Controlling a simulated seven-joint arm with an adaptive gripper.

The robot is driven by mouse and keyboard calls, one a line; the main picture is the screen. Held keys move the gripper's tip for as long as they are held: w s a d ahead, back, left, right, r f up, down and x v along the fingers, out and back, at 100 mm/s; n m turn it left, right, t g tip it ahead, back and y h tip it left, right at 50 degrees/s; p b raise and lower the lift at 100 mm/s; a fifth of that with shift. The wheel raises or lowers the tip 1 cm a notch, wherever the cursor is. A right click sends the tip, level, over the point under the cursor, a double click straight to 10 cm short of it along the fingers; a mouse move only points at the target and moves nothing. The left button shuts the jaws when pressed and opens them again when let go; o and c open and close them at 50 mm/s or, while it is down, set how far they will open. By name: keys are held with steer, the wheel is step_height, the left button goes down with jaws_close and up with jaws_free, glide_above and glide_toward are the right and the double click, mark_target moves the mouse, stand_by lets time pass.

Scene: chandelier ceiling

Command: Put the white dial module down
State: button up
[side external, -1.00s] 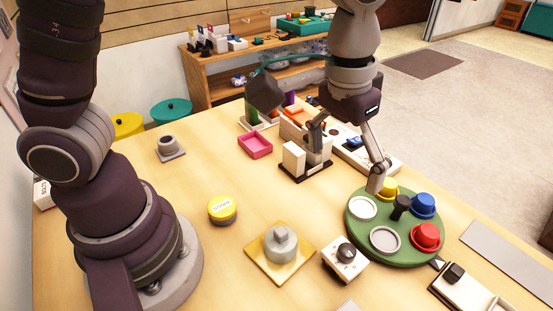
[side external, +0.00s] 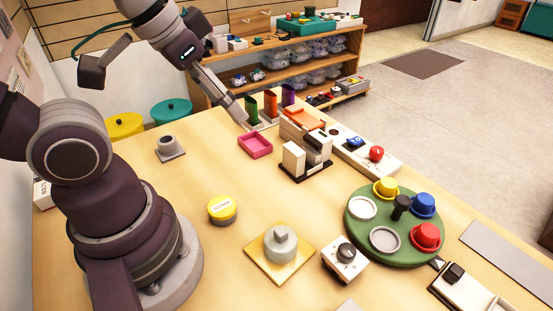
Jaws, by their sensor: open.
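The white dial module (side external: 345,259) is a white block with a dark round knob on top. It sits on the wooden table in the front middle, between the yellow square plate (side external: 257,269) and the green round tray (side external: 352,232), apart from my gripper. My gripper (side external: 239,112) is open, at the back left of the table above the pink tray (side external: 255,145), next to the coloured upright pieces. I see nothing held in it. Its fingers overlap in this view, so the gap between them is hard to see.
The green tray carries yellow, blue and red knobs. A white two-block stand (side external: 293,160) and a white panel with a red knob (side external: 376,153) stand behind it. A yellow round tin (side external: 222,210) and a grey knobbed base (side external: 169,147) are at the left. The table's front left centre is clear.

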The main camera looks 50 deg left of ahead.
step_height(320, 180, up, 4)
steer(key=w+d+f+n+g+h, duration=0.55)
steer(key=d+n, duration=0.25)
steer(key=n, duration=0.3)
step_height(320, 180, up, 5)
steer(key=w+d+n+h, duration=0.1)
steer(key=w+n+h, duration=0.1)
steer(key=n+h, duration=0.55)
glide_toward(352, 264)
steer(key=shift+s+a+f+m, duration=0.1)
steer(key=shift+a+f+m, duration=0.2)
steer(key=shift+f, duration=0.25)
steer(key=shift+d+f+h, duration=0.2)
steer(key=shift+f+h, duration=0.1)
steer(key=x, duration=1)
steer(key=shift+r, duration=0.15)
